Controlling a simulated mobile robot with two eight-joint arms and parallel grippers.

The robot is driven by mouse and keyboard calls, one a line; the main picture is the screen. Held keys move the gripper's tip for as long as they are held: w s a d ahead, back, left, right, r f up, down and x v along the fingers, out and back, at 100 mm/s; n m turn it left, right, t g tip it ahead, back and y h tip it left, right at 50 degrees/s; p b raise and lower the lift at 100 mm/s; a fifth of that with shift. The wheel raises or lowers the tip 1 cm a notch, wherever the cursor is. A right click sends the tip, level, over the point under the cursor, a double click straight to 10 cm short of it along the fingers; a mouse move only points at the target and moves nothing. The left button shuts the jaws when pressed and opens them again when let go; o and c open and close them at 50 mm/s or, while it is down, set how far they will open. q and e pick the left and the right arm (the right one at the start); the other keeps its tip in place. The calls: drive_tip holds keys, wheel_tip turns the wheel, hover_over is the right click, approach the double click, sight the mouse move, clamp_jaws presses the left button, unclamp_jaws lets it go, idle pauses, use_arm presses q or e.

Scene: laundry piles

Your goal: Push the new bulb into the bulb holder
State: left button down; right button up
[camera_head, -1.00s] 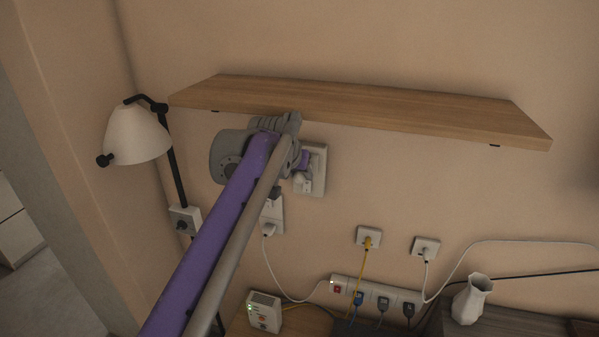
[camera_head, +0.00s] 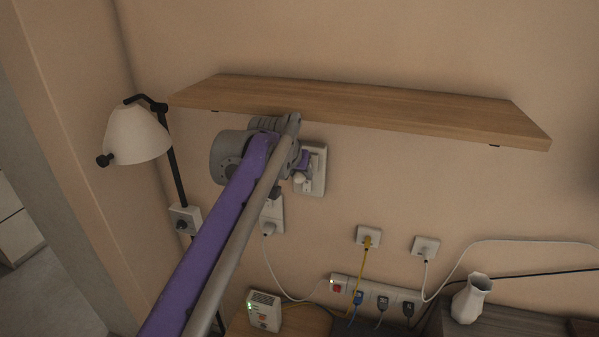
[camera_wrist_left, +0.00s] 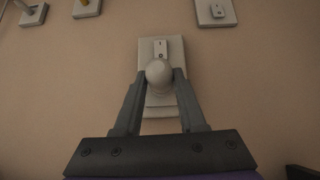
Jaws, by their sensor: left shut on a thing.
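The new bulb (camera_wrist_left: 158,73) is white and round in the left wrist view. My left gripper (camera_wrist_left: 159,80) is shut on it, one dark finger on each side. The bulb holder appears to be the pale wall plate (camera_wrist_left: 174,47) right behind the bulb. In the head view the plate (camera_head: 319,172) is on the wall under the shelf. My left gripper (camera_head: 301,174) is in front of it, partly hidden by my wrist, with a small white part of the bulb (camera_head: 299,180) showing. The bulb's base is hidden, so I cannot tell whether it touches the holder. My right gripper is not in view.
A wooden shelf (camera_head: 370,103) juts out just above my left wrist. A wall lamp (camera_head: 137,136) is at the left. Another plate with a plug (camera_head: 272,215), sockets with cables (camera_head: 368,237), a power strip (camera_head: 370,294) and a white vase (camera_head: 471,299) are lower down.

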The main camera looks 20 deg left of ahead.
use_arm(q)
drive_tip(key=shift+w, duration=0.6)
idle(0.3)
drive_tip(key=shift+c, duration=2)
unclamp_jaws()
drive_tip(key=s, duration=0.9)
drive_tip(key=shift+s+a, duration=0.1)
drive_tip(key=s+f+g, duration=0.2)
drive_tip(key=s+f, duration=2.3)
drive_tip(key=shift+s+f+g, duration=0.3)
drive_tip(key=shift+f, duration=0.1)
